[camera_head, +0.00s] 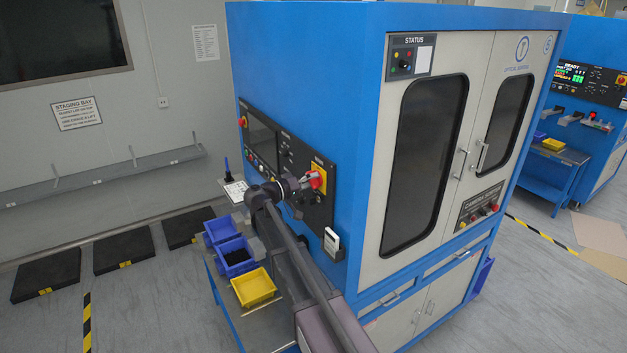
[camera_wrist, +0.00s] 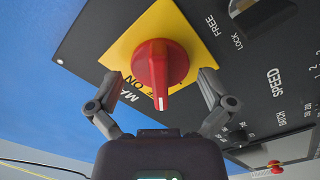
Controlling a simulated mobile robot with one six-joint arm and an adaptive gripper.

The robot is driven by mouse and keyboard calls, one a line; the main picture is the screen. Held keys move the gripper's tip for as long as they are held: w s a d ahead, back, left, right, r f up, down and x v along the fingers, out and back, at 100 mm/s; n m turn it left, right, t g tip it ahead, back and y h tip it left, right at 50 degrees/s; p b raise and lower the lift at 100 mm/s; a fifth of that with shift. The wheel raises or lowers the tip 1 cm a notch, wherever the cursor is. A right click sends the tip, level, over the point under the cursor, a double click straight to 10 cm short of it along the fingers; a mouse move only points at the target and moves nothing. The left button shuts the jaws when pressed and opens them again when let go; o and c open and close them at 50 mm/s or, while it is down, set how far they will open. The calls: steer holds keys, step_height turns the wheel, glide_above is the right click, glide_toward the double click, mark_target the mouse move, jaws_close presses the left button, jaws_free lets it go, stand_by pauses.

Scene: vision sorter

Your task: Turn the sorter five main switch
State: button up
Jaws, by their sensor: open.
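The main switch is a red rotary knob (camera_wrist: 160,66) on a yellow plate (camera_wrist: 117,52) on the sorter's black control panel. Its white mark points toward the bottom of the wrist view, close to partly hidden lettering. In the head view the red knob (camera_head: 318,180) shows at the panel's right end, partly behind my arm. My gripper (camera_wrist: 160,82) is open, with one fingertip on each side of the knob. Gaps show between the fingertips and the knob; contact is not visible. My gripper also appears small in the head view (camera_head: 307,184).
The blue sorter cabinet (camera_head: 300,50) stands beside my arm. A dark FREE/LOCK knob (camera_wrist: 262,14) is near the switch. Blue bins (camera_head: 237,258) and a yellow bin (camera_head: 254,288) sit below my arm. A white device (camera_head: 332,241) hangs below the panel. Floor at left is partly open.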

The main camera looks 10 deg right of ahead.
steer(key=v, duration=0.8)
stand_by(0.9)
steer(key=s+d+f+n+g+y+b, duration=0.1)
steer(key=s+d+f+y+b, duration=0.2)
steer(key=f, duration=0.4)
steer(key=s+d+f+g+y+b, duration=0.2)
steer(key=s+f+b, duration=0.2)
steer(key=s+f, duration=0.3)
steer(key=s+d+f+n+g+y+b, duration=0.1)
steer(key=s+d+f+y+b, duration=0.15)
steer(key=f, duration=0.55)
steer(key=s+a+f+n+y+b, duration=0.1)
steer(key=s+a+f+y+b, duration=0.1)
steer(key=s+f+y+b, duration=0.3)
steer(key=s+a+f+n+g+y+b, duration=0.1)
steer(key=s+f+y+b, duration=0.3)
steer(key=s+f, duration=0.6)
steer(key=shift+s+a+f+g+y+b, duration=0.35)
steer(key=shift+a+f+b, duration=0.15)
steer(key=shift+f+b, duration=0.25)
steer(key=shift+w+r, duration=0.1)
steer(key=shift+w, duration=0.05)
